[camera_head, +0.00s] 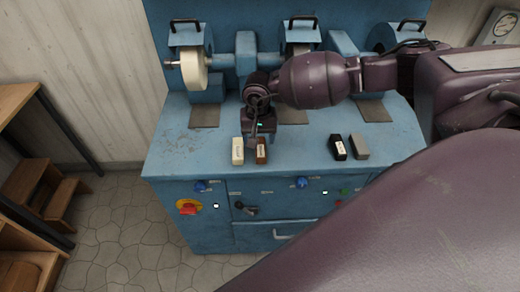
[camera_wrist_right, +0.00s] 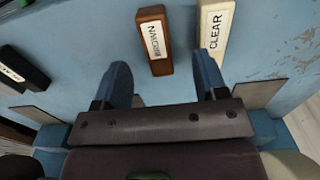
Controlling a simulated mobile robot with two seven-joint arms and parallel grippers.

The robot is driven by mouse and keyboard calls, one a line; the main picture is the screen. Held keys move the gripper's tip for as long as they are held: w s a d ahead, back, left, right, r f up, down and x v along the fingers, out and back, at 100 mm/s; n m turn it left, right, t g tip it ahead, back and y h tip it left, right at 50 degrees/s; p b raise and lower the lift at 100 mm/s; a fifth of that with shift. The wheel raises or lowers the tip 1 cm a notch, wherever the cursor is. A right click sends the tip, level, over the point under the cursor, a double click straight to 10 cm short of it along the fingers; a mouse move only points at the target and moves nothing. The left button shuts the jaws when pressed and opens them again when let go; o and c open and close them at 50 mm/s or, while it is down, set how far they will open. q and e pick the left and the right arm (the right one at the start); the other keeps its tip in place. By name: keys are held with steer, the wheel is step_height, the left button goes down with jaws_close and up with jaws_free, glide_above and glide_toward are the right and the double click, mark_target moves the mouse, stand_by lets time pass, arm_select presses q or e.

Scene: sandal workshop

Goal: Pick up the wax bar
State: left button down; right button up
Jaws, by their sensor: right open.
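Several wax bars lie on the blue machine's top near its front edge. A cream bar (camera_head: 238,151) is on the left; in the right wrist view the cream bar (camera_wrist_right: 214,30) has a label reading CLEAR. Just right of it is a brown bar (camera_head: 261,151), also in the wrist view (camera_wrist_right: 155,42) with a white label. A black bar (camera_head: 338,147) and a grey bar (camera_head: 359,146) lie further right. My right gripper (camera_head: 260,136) is open and empty, pointing down over the brown bar; its fingers (camera_wrist_right: 163,78) are apart, with the brown bar between their lines. My left gripper is not shown.
The blue machine top (camera_head: 185,155) is clear left of the bars. Behind them stand buffing wheels, including a cream wheel (camera_head: 193,70), above dark plates (camera_head: 205,115). The front panel has knobs and a red button (camera_head: 188,207). Wooden furniture (camera_head: 38,190) stands at the left.

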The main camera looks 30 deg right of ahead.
mark_target(261, 151)
steer(key=shift+s+d+f+p, duration=0.1)
steer(key=shift+d+f+p, duration=0.1)
steer(key=shift+f, duration=1.45)
steer(key=shift+s+d+f+p, duration=0.1)
steer(key=shift+f+p, duration=0.05)
steer(key=shift+f, duration=1.45)
steer(key=c, duration=1)
steer(key=shift+r, duration=0.15)
